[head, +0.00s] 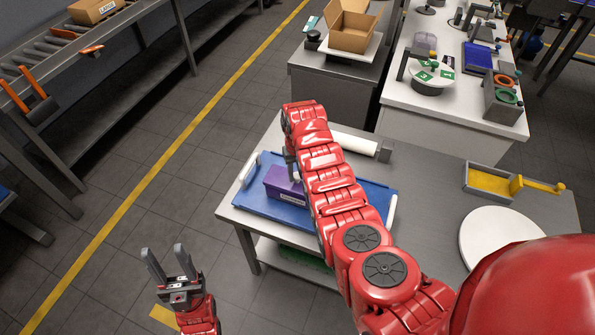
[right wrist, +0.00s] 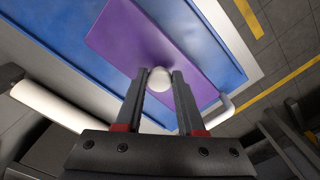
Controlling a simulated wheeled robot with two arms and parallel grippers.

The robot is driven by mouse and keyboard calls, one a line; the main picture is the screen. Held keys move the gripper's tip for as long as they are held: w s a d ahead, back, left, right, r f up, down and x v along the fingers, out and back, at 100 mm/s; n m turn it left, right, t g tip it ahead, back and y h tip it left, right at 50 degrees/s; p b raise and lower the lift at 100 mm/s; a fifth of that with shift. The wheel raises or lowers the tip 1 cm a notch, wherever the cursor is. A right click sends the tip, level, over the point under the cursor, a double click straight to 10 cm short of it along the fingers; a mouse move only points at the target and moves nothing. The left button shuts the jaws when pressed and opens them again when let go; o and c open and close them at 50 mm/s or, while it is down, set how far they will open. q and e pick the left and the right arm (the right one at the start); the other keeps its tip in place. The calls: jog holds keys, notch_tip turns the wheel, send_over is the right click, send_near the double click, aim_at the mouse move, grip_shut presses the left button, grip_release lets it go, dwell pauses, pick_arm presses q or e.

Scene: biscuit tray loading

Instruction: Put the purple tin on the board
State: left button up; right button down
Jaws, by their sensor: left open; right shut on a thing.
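The purple tin (head: 284,186) is at the blue tray (head: 255,205) on the grey table, partly hidden by my right arm. In the right wrist view its purple top (right wrist: 125,40) carries a round white knob (right wrist: 159,79). My right gripper (right wrist: 159,82) is shut on this knob, above the tin's top. In the head view, my right gripper (head: 291,172) is mostly hidden behind its wrist. I cannot tell whether the tin touches the tray. A round white board (head: 500,240) lies flat at the table's right. My left gripper (head: 166,255) is open and empty, over the floor.
The blue tray has white end handles (head: 249,169). A white roll (head: 354,144) lies behind it. A yellow-lined box (head: 490,183) with a yellow handle stands behind the board. Bare table lies between the tray and the board, partly under my right arm.

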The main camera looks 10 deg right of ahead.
jog(key=shift+f, duration=0.2)
jog(key=shift+f, duration=0.15)
jog(key=c, duration=0.5)
grip_release()
